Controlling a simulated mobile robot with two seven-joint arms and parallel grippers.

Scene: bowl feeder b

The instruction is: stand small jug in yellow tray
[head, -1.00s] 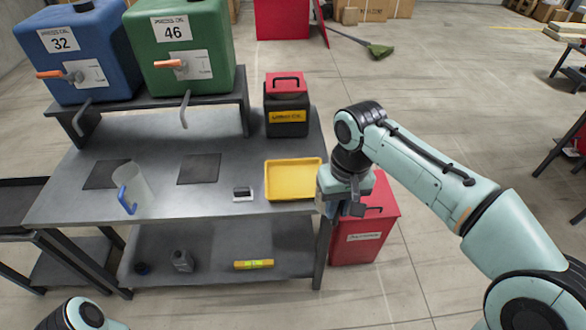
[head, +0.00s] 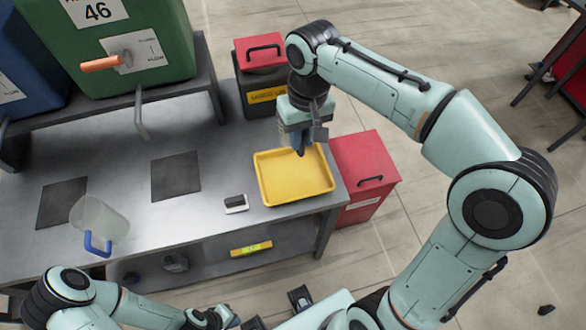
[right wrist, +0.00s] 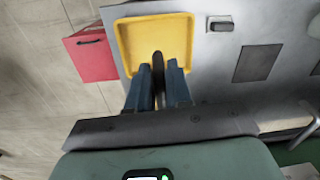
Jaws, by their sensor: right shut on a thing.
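The yellow tray (head: 290,186) lies flat on the right end of the table; its visible floor is bare. My right gripper (head: 302,147) points down over the tray's far edge. In the right wrist view its blue fingers (right wrist: 158,84) are shut on a narrow dark thing (right wrist: 157,66), seen against the yellow tray (right wrist: 176,38). I cannot tell whether this thing is the small jug, or whether it touches the tray. A clear jug with a blue handle (head: 98,220) stands on the left of the table. My left gripper (head: 224,316) is low at the bottom edge, its jaws unclear.
A black box with a red lid (head: 262,75) stands behind the tray. A red bin (head: 365,170) is right of the table. A small dark-and-white block (head: 236,203) lies left of the tray, beside dark mats (head: 176,176). Blue and green containers (head: 135,40) fill the raised shelf.

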